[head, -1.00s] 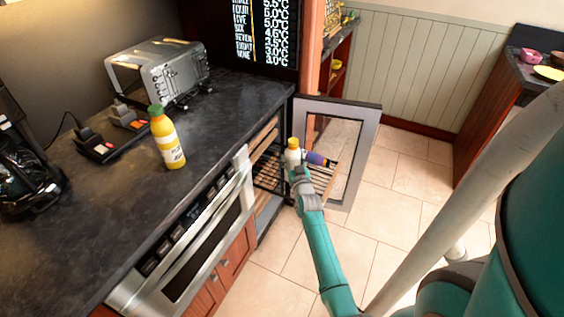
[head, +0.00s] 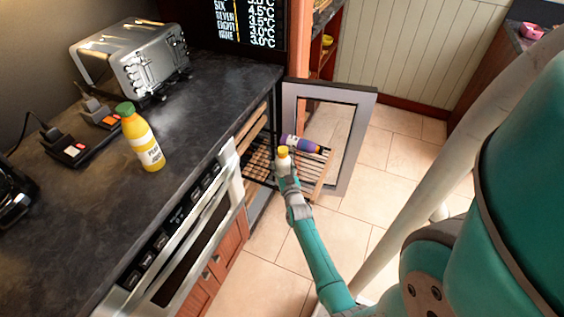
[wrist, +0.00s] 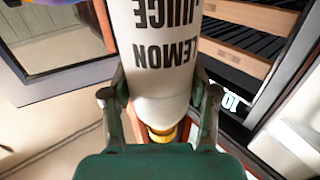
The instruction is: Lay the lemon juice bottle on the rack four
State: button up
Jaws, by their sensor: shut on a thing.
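My gripper (wrist: 160,115) is shut on the lemon juice bottle (wrist: 158,50), a white bottle with dark lettering that reads LEMON JUICE upside down in the wrist view. In the head view the yellow-capped bottle (head: 283,159) shows at the end of my arm, in front of the open cooler. A pulled-out wooden-slatted rack (head: 318,180) is just right of it, with a purple-and-orange bottle (head: 304,145) lying on it. Whether this is rack four cannot be told. Wooden-fronted racks (wrist: 235,55) also show at the right in the wrist view.
The glass cooler door (head: 357,145) stands open to the right of the rack. The dark counter (head: 85,205) at left holds a yellow bottle with a green cap (head: 143,140) and a toaster (head: 130,55). A temperature display (head: 250,20) is above. Tiled floor is free at right.

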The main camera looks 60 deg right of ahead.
jog(key=shift+r, duration=0.1)
jog(key=o, duration=1.6)
jog(key=shift+c, duration=0.2)
